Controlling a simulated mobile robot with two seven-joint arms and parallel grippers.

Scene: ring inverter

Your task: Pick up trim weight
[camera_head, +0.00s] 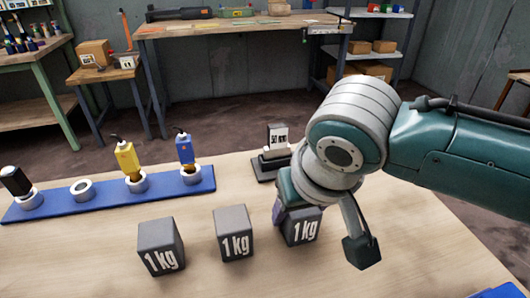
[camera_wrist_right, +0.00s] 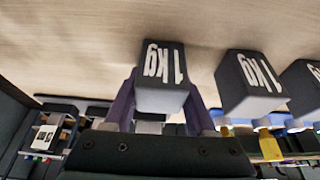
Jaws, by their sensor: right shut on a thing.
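Three dark grey cubes marked "1 kg" are in a row on the wooden table. The left cube (camera_head: 161,247) and middle cube (camera_head: 234,233) are free. My right gripper (camera_head: 298,214) is down over the right cube (camera_head: 302,228), with a purple finger at its left side. In the right wrist view this cube (camera_wrist_right: 163,72) sits between the purple fingers of the right gripper (camera_wrist_right: 163,104), which is shut on it. The cube looks still at table level; I cannot tell whether it touches the table. My left gripper is not in view.
A blue rack (camera_head: 110,202) behind the cubes has white rings holding a dark bottle (camera_head: 15,181), a yellow bottle (camera_head: 127,160) and a blue bottle (camera_head: 185,149); one ring (camera_head: 82,189) is empty. A dark stand with a labelled panel (camera_head: 278,136) is behind the gripper.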

